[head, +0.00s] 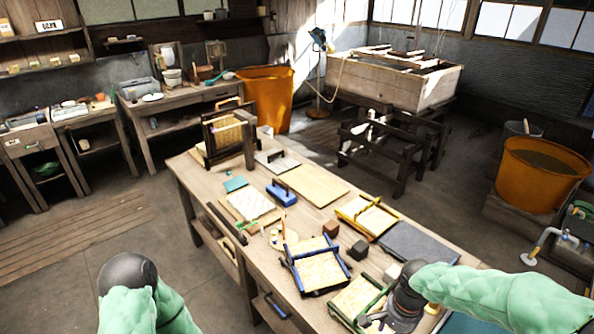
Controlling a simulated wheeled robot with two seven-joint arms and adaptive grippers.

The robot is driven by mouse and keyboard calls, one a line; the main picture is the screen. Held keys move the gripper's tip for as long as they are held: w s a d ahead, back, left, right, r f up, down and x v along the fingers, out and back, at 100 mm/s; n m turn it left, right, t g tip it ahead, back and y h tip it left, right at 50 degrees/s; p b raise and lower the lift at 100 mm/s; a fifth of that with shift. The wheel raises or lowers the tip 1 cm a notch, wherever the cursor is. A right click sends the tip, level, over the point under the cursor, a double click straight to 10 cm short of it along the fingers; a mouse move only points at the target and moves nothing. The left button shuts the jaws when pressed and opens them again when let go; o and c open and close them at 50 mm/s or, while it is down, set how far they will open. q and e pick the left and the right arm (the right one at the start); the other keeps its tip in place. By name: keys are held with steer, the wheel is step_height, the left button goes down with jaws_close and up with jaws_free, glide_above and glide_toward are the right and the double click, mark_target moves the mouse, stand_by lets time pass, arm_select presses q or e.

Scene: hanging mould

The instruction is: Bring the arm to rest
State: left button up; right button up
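My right arm comes in from the right in a green sleeve, and its dark wrist is over the near end of the workbench (305,212). My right gripper (374,320) is low beside the green-framed mould (352,298), partly hidden by the wrist. Whether it touches the frame or holds anything is unclear. My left arm, also green-sleeved, is at the lower left, off the bench and over the floor. Only its dark rounded joint shows at the end, and its gripper is not visible.
On the bench are a blue-framed mould (319,270), a yellow-framed mould (367,217), a dark slab (420,244), dark blocks (358,250) and a blue-handled tool (282,194). A dark rack (227,134) stands at the far end.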

steer(key=s+a+f+n+y, duration=0.1)
steer(key=s+a+f+n, duration=0.1)
steer(key=f, duration=0.6)
steer(key=s+a+f+n+y, duration=0.1)
steer(key=s+a+f+n, duration=0.1)
steer(key=s+a+f, duration=0.3)
steer(key=s+a+f+n+y, duration=0.1)
steer(key=s+a+f+n, duration=0.2)
steer(key=f, duration=0.9)
steer(key=a, duration=0.3)
steer(key=shift+s+a+f+y, duration=0.15)
steer(key=shift+a+y, duration=0.15)
steer(key=shift+a, duration=0.1)
